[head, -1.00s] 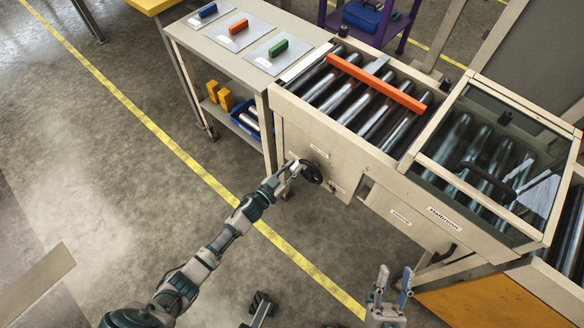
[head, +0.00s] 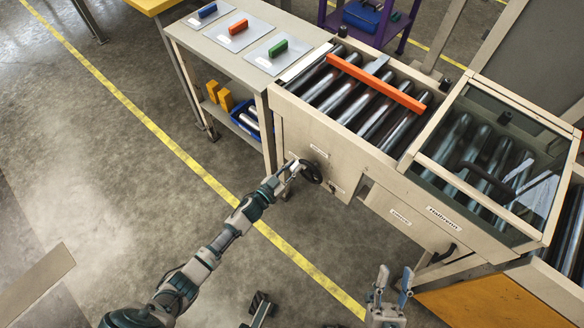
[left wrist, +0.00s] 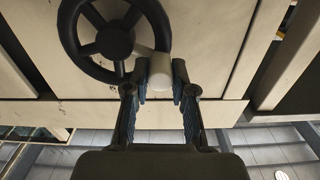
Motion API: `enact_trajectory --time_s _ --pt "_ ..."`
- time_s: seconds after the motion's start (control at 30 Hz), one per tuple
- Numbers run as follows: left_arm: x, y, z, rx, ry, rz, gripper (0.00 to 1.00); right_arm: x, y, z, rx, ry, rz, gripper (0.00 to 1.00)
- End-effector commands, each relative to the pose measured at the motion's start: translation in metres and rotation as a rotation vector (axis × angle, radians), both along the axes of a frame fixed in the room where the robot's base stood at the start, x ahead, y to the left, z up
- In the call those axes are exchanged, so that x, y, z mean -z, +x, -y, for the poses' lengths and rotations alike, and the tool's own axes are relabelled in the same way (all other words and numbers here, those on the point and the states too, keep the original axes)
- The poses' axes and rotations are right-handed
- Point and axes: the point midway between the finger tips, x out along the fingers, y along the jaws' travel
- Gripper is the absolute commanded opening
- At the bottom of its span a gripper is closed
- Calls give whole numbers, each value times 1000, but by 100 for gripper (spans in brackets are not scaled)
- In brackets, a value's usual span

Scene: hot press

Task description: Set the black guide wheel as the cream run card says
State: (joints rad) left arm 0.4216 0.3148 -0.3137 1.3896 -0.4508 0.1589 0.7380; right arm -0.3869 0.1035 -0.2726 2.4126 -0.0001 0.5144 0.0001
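The black guide wheel (head: 311,172) is on the cream side panel of the roller machine, below its left end. It also shows in the left wrist view (left wrist: 108,42), with dark spokes and a pale handle knob (left wrist: 160,73) at its lower right rim. My left gripper (head: 293,166) is at the wheel; in the left wrist view its fingers (left wrist: 162,84) flank the knob closely and appear shut on it. My right gripper (head: 393,281) is at the bottom, fingers apart and empty. I cannot make out a run card; small labels on the panel are too small to read.
An orange bar (head: 377,83) lies across the rollers (head: 345,97). A glass-topped section (head: 490,165) is to the right. A side table (head: 225,60) holds blue, orange and green handled plates.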

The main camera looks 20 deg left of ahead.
Motion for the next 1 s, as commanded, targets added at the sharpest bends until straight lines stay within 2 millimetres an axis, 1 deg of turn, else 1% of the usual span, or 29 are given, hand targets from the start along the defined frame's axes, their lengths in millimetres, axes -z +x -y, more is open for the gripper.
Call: enact_trajectory --time_s 0.03,0.07,0.1,0.37,0.47,0.57,0.8,0.9,1.0 --pt "2 -2 6 10 -4 -2 32 0 0 0 0 0 0 40" --pt "2 -2 6 9 -4 -2 40 0 0 0 0 0 0 40" --pt "2 -2 6 9 -4 -2 50 0 0 0 1 1 0 40" --pt "1 -1 2 4 -3 0 50 0 1 0 1 0 1 40" --pt "1 -5 -1 3 -3 -1 50 -1 -1 0 2 -1 3 40" --pt "2 -17 -5 3 -2 -2 50 -1 -1 0 2 -1 3 40" --pt "4 -67 -22 5 -2 -5 50 -1 -1 0 1 0 3 40" --pt "3 -86 -28 6 -1 -4 50 -1 -1 0 1 0 3 40" --pt "4 -100 -33 6 -3 -4 50 -1 -1 0 1 0 3 40"
